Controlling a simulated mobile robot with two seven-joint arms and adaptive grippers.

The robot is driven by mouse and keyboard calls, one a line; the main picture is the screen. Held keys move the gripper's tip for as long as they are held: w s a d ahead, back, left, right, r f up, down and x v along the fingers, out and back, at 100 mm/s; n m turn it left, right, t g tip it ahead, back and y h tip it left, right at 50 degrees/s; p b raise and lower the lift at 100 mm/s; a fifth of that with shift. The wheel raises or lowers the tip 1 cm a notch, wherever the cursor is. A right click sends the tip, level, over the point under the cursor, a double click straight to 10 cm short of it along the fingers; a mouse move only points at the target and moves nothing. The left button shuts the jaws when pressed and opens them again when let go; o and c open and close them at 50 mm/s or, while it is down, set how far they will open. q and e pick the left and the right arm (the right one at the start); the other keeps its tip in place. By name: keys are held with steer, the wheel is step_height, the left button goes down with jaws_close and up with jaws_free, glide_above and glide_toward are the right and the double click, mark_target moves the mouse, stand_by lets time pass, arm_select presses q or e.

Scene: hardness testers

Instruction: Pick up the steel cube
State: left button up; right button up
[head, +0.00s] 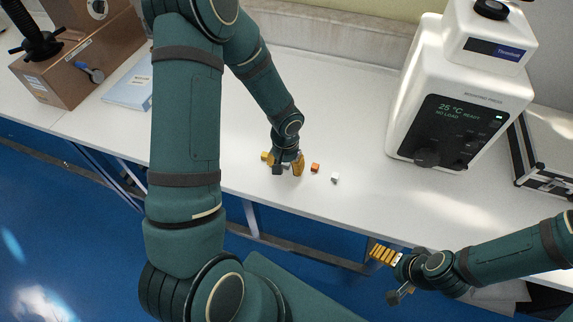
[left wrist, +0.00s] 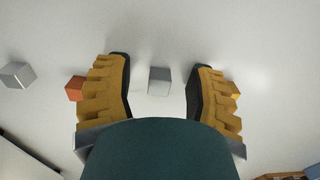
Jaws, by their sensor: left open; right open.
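A plain grey metal cube (left wrist: 159,81), which looks like the steel cube, sits on the white table between the open fingers of my left gripper (left wrist: 158,88), with a gap on each side. In the head view my left gripper (head: 282,166) points down at the table and I cannot make out this cube there. A second, lighter silver cube (left wrist: 17,75) lies further out at the left; it also shows in the head view (head: 335,178). My right gripper (head: 388,275) is open and empty, in front of the table's edge.
An orange cube (head: 315,167) lies just outside one left finger; it also shows in the left wrist view (left wrist: 75,88). A white mounting press (head: 455,90) stands at the back right, a brown tester (head: 75,65) at the back left.

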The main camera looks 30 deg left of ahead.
arm_select(q)
steer(key=shift+o, duration=0.2)
jaws_close()
